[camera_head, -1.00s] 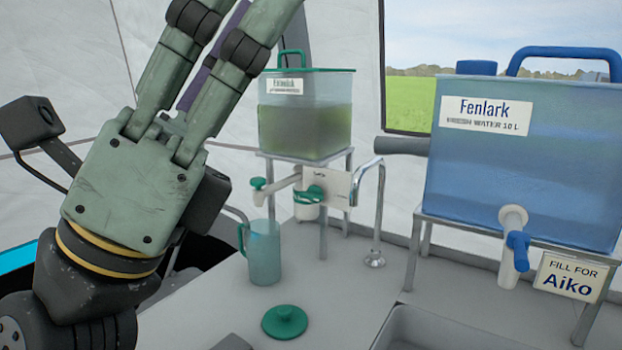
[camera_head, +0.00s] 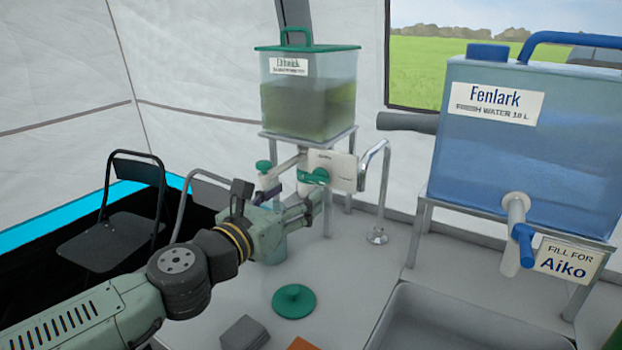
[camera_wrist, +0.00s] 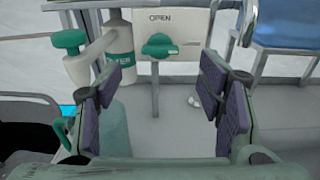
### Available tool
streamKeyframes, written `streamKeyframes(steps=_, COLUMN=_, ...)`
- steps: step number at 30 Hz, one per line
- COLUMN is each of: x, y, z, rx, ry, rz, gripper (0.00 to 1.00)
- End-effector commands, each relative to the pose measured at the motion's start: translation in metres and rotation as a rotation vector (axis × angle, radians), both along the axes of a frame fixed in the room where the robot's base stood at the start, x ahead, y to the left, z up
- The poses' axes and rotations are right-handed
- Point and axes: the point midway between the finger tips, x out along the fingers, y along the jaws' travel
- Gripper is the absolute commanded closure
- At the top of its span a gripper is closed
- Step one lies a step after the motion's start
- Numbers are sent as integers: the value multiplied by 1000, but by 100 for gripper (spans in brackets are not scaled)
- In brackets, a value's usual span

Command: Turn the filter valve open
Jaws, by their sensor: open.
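The filter valve is a green knob (camera_head: 315,176) on a white panel (camera_head: 345,168) below the murky green water tank (camera_head: 308,103). In the wrist view the knob (camera_wrist: 160,46) lies roughly sideways under the printed word OPEN. My gripper (camera_head: 303,197) is just in front of the panel and seems slightly lower than the knob. In the wrist view its purple-padded fingers (camera_wrist: 167,78) are spread and empty. The knob shows above the gap between them, apparently beyond the fingertips. No contact shows. A green-topped tap (camera_wrist: 70,42) and a white cylinder (camera_wrist: 118,45) are left of the knob.
A teal jug (camera_wrist: 115,130) stands below the tap, mostly hidden by my gripper in the head view. A green lid (camera_head: 294,301) lies on the counter. A curved metal spout (camera_head: 378,190) stands right of the panel. The blue Fenlark tank (camera_head: 530,150) is further right.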

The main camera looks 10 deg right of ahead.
Motion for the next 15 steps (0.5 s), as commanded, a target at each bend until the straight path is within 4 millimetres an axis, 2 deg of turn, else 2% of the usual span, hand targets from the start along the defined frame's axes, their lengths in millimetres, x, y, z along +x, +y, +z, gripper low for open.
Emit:
streamKeyframes(steps=6, x=26, y=-29, z=2, rx=-3, ry=1, rz=-4, gripper=38)
streamKeyframes(steps=15, x=44, y=-45, z=1, rx=-2, ry=1, rz=-1, gripper=38)
